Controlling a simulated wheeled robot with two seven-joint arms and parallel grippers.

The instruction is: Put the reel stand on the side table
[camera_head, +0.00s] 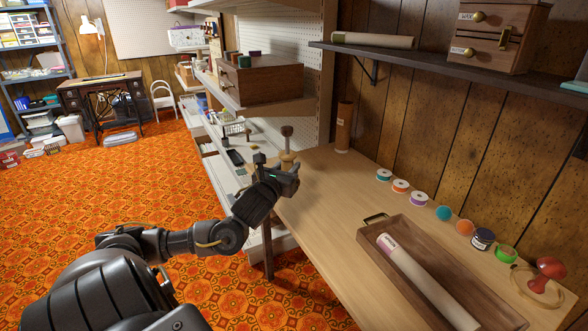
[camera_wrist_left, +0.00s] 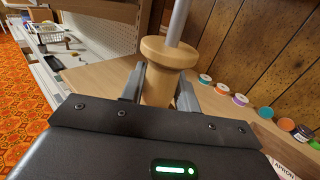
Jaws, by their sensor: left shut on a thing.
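The reel stand (camera_head: 287,157) is a pale turned-wood piece with a wide round flange and a post rising from it. In the left wrist view the wooden reel stand (camera_wrist_left: 166,54) is upright between the two fingers, with a grey rod above. My left gripper (camera_head: 278,172) is shut on its wooden body below the flange. It is at the far left edge of the wooden table (camera_head: 325,205), probably the side table. I cannot tell whether the stand's bottom touches the tabletop; its lower part is hidden. My right gripper is not in view.
A wooden tray (camera_head: 370,232) with a rolled paper tube (camera_head: 425,283) lies on the table's front right. Several thread spools (camera_head: 401,186) line the wall side, and a brown cylinder (camera_head: 343,127) stands at the back. A white shelf unit (camera_head: 225,170) adjoins at left. The table's middle is clear.

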